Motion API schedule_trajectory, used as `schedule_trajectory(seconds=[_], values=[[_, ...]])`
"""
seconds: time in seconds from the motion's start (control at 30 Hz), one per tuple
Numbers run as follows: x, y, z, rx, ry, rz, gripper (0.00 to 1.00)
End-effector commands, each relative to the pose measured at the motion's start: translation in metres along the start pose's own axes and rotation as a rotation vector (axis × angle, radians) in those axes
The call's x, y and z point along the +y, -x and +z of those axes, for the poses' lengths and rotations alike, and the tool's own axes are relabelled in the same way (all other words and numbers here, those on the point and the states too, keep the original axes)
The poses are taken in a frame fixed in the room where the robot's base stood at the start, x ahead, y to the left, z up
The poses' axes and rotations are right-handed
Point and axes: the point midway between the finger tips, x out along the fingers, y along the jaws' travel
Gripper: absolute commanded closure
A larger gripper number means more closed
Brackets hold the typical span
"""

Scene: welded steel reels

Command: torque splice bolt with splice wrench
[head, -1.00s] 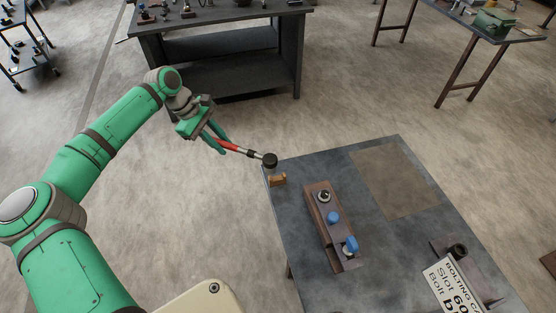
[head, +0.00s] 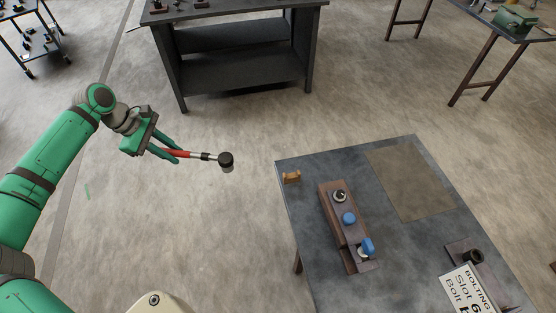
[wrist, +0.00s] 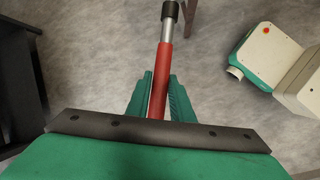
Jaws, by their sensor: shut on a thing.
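My gripper (head: 172,152) is shut on the red handle of the splice wrench (head: 206,156), left of the table and over open floor. The wrench has a steel shaft and a black round head, which points right toward the table but is apart from it. In the wrist view the wrench (wrist: 162,75) runs up from between my green fingers (wrist: 160,98). On the table, a brown steel splice block (head: 341,222) carries a dark-ringed bolt (head: 339,195) at its far end, a blue-capped bolt (head: 348,218) in the middle and a tilted blue piece (head: 367,247) at the near end.
The grey table (head: 400,240) also holds a small orange-brown block (head: 291,177) at its far left corner, a brown flat patch (head: 410,180), and a bolting sign (head: 468,290) beside a dark socket-like part (head: 472,256). A dark workbench (head: 240,60) stands behind. Floor between is clear.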

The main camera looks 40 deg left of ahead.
Motion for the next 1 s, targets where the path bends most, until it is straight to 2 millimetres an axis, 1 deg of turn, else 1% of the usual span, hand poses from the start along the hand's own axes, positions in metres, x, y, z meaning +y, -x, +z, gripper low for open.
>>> schedule_trajectory(seconds=[0.03, 0.07, 0.17, 0.2, 0.27, 0.3, 0.37, 0.4, 0.47, 0.5, 0.6, 0.7, 0.8, 0.9, 1.0], values=[[0.007, -0.01, 0.017, -0.005, -0.019, -0.009, 1.0], [0.011, -0.016, 0.027, -0.006, -0.026, -0.014, 1.0], [0.023, -0.039, 0.066, -0.009, -0.058, -0.032, 1.0], [0.027, -0.048, 0.083, -0.01, -0.071, -0.039, 1.0], [0.032, -0.062, 0.109, -0.012, -0.089, -0.049, 1.0], [0.035, -0.071, 0.127, -0.014, -0.102, -0.055, 1.0], [0.037, -0.084, 0.153, -0.018, -0.123, -0.063, 1.0], [0.038, -0.093, 0.171, -0.021, -0.136, -0.07, 1.0], [0.038, -0.106, 0.198, -0.027, -0.157, -0.077, 1.0], [0.038, -0.113, 0.215, -0.03, -0.169, -0.081, 1.0], [0.034, -0.129, 0.253, -0.038, -0.196, -0.09, 1.0], [0.029, -0.14, 0.284, -0.048, -0.217, -0.096, 1.0], [0.024, -0.148, 0.304, -0.054, -0.232, -0.1, 1.0], [0.021, -0.152, 0.316, -0.057, -0.238, -0.101, 1.0], [0.019, -0.153, 0.32, -0.059, -0.24, -0.102, 1.0]])
